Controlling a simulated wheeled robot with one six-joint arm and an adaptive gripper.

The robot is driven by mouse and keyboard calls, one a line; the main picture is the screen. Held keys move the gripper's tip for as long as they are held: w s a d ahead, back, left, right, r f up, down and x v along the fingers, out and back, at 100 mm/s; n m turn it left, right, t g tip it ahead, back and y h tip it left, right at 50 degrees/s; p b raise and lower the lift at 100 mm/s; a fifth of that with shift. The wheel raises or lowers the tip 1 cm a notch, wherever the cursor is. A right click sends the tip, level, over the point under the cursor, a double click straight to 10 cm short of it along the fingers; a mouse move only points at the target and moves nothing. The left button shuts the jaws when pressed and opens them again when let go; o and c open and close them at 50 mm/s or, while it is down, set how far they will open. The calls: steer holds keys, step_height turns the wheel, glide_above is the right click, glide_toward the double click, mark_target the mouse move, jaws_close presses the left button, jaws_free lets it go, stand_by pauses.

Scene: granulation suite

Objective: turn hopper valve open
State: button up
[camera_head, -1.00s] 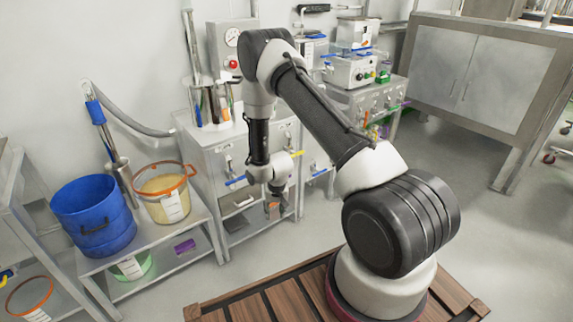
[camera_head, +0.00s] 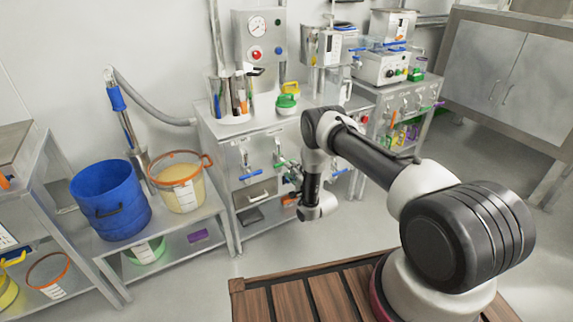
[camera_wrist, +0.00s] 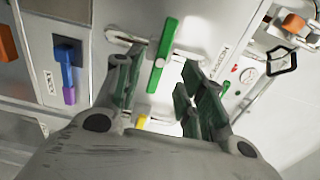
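A green lever handle (camera_wrist: 163,55) sits on the pale panel in the wrist view, just beyond and between my fingertips. A blue lever with a purple end (camera_wrist: 68,72) is on the panel to its left, beside a label too small to read. I cannot tell from the labels which lever is the hopper valve. My gripper (camera_wrist: 160,88) is open, its two dark fingers spread apart with nothing clearly held. In the head view my gripper (camera_head: 291,180) faces the cabinet front (camera_head: 228,150) near the handles there; its fingertips are small and partly hidden by my wrist.
A blue bucket (camera_head: 112,205) and an orange-rimmed tub (camera_head: 180,185) stand on a low bench at left. A gauge panel (camera_head: 260,42) rises behind the cabinet. Floor in front of the cabinet is clear.

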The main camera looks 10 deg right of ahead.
mark_target(284, 162)
steer(key=x, duration=0.6)
jaws_close()
